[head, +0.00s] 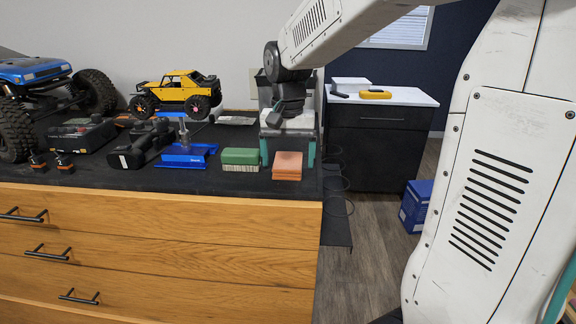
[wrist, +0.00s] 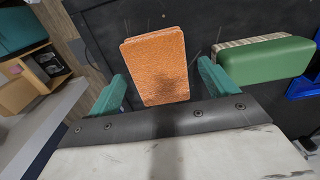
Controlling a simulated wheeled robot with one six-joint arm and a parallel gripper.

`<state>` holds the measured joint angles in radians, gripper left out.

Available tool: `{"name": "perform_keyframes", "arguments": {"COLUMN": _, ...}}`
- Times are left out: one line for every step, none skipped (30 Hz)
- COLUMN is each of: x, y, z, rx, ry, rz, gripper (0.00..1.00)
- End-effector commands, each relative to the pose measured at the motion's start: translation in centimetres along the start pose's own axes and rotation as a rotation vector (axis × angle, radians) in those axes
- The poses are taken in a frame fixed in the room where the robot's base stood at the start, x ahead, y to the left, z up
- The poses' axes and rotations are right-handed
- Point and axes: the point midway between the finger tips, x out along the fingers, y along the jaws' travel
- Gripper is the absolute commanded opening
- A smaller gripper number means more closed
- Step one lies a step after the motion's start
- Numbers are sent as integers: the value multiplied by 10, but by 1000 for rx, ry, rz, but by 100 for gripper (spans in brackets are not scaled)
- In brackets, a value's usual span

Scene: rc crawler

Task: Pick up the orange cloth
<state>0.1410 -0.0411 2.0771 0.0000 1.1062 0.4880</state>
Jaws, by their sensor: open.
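The orange cloth (head: 288,165) is a small folded stack near the front right corner of the black bench top. It also shows in the wrist view (wrist: 158,66), lying flat between and beyond my two green fingertips. My gripper (head: 289,148) is open, with its teal fingers (wrist: 162,84) spread to the left and right of the cloth. In the head view the gripper is just behind and above the cloth. Nothing is held. I cannot tell the exact height of the fingertips above the bench.
A green block with a pale bristled side (head: 240,159) sits close to the left of the cloth. A blue metal stand (head: 186,156) and a black tool (head: 140,148) lie further left. A yellow toy truck (head: 178,92) stands behind. The bench edge is just right of the cloth.

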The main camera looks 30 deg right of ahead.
Motion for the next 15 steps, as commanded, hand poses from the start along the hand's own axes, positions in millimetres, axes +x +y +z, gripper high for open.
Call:
{"name": "perform_keyframes", "arguments": {"x": 3, "y": 0, "z": 0, "rx": 0, "ry": 0, "rz": 0, "gripper": 85}}
{"name": "perform_keyframes", "arguments": {"x": 4, "y": 0, "z": 0, "rx": 0, "ry": 1, "rz": 0, "gripper": 85}}
{"name": "perform_keyframes", "arguments": {"x": 4, "y": 0, "z": 0, "rx": 0, "ry": 1, "rz": 0, "gripper": 85}}
{"name": "perform_keyframes", "arguments": {"x": 4, "y": 0, "z": 0, "rx": 0, "ry": 1, "rz": -1, "gripper": 85}}
{"name": "perform_keyframes", "arguments": {"x": 4, "y": 0, "z": 0, "rx": 0, "ry": 1, "rz": -1, "gripper": 85}}
{"name": "perform_keyframes", "arguments": {"x": 4, "y": 0, "z": 0, "rx": 0, "ry": 1, "rz": -1, "gripper": 85}}
{"name": "perform_keyframes", "arguments": {"x": 4, "y": 0, "z": 0, "rx": 0, "ry": 1, "rz": -1, "gripper": 85}}
{"name": "perform_keyframes", "arguments": {"x": 4, "y": 0, "z": 0, "rx": 0, "ry": 1, "rz": -1, "gripper": 85}}
{"name": "perform_keyframes", "arguments": {"x": 4, "y": 0, "z": 0, "rx": -1, "ry": 1, "rz": -1, "gripper": 73}}
{"name": "perform_keyframes", "arguments": {"x": 4, "y": 0, "z": 0, "rx": -1, "ry": 1, "rz": -1, "gripper": 65}}
{"name": "perform_keyframes", "arguments": {"x": 4, "y": 0, "z": 0, "rx": -1, "ry": 1, "rz": 0, "gripper": 57}}
{"name": "perform_keyframes", "arguments": {"x": 4, "y": 0, "z": 0, "rx": -1, "ry": 1, "rz": -1, "gripper": 46}}
{"name": "perform_keyframes", "arguments": {"x": 4, "y": 0, "z": 0, "rx": -1, "ry": 1, "rz": -1, "gripper": 37}}
{"name": "perform_keyframes", "arguments": {"x": 4, "y": 0, "z": 0, "rx": -1, "ry": 1, "rz": 0, "gripper": 36}}
{"name": "perform_keyframes", "arguments": {"x": 4, "y": 0, "z": 0, "rx": -1, "ry": 1, "rz": 0, "gripper": 36}}
